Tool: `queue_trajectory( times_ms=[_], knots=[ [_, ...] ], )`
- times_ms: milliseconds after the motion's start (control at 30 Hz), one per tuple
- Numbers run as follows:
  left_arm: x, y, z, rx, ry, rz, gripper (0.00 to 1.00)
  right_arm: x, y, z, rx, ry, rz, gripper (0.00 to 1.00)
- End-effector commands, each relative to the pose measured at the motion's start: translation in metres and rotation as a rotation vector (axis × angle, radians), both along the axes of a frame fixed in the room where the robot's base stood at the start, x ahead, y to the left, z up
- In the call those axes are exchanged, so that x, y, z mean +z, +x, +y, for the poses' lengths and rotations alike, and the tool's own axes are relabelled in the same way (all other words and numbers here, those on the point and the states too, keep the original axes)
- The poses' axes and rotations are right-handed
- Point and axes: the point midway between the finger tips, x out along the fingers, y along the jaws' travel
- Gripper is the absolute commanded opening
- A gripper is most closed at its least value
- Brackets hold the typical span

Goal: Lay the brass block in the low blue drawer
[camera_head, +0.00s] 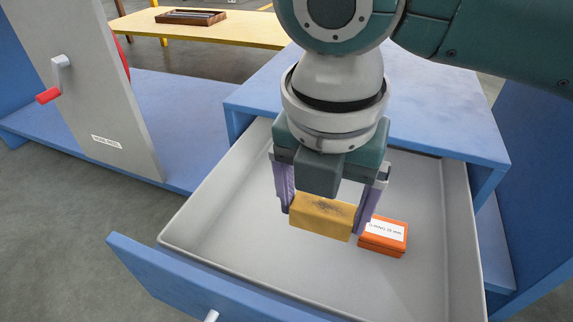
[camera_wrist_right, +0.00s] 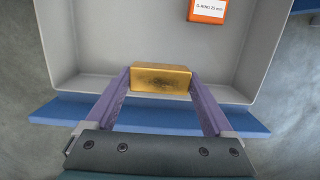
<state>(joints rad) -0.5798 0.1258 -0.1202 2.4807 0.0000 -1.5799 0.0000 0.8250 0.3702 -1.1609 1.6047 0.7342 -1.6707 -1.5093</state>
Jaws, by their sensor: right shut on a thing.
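The brass block (camera_head: 323,216) is a yellow-gold bar with a dark smudge on its upper face. My right gripper (camera_head: 324,212) is shut on it, with one purple finger at each end. It also shows between the fingers in the right wrist view (camera_wrist_right: 161,78). The low blue drawer (camera_head: 210,238) is pulled open, with a blue front and a pale grey tray inside. The block is over the inside of the tray; whether it touches the floor I cannot tell. My left gripper is in neither view.
An orange labelled box (camera_head: 383,237) lies in the drawer, close to the right finger; it shows at the top of the right wrist view (camera_wrist_right: 208,10). The drawer's left part is bare. A grey panel with a red-handled crank (camera_head: 48,95) stands at left. A yellow table (camera_head: 210,30) is behind.

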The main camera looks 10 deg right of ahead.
Motion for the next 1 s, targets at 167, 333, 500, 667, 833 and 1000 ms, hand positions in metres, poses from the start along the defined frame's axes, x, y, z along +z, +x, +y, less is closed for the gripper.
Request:
queue_trajectory(
  times_ms=[167, 333, 500, 667, 833, 1000],
  knots=[
    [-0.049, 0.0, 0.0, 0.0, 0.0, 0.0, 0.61, -0.066, 0.0, 0.0, 0.0, 0.001, 0.001, 0.05],
    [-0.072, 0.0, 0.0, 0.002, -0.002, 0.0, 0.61, -0.098, 0.0, 0.0, -0.001, 0.0, -0.002, 0.05],
    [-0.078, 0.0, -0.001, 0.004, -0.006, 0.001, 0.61, -0.107, 0.0, 0.0, -0.001, 0.0, -0.001, 0.05],
    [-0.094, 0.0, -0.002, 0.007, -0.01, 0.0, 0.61, -0.128, 0.0, 0.0, -0.001, 0.0, 0.0, 0.05],
    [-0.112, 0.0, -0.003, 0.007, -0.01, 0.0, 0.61, -0.15, 0.0, 0.0, -0.001, -0.001, -0.002, 0.05],
    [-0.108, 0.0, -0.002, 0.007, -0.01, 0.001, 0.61, -0.147, 0.0, 0.0, -0.001, 0.0, -0.002, 0.05]
  ],
)
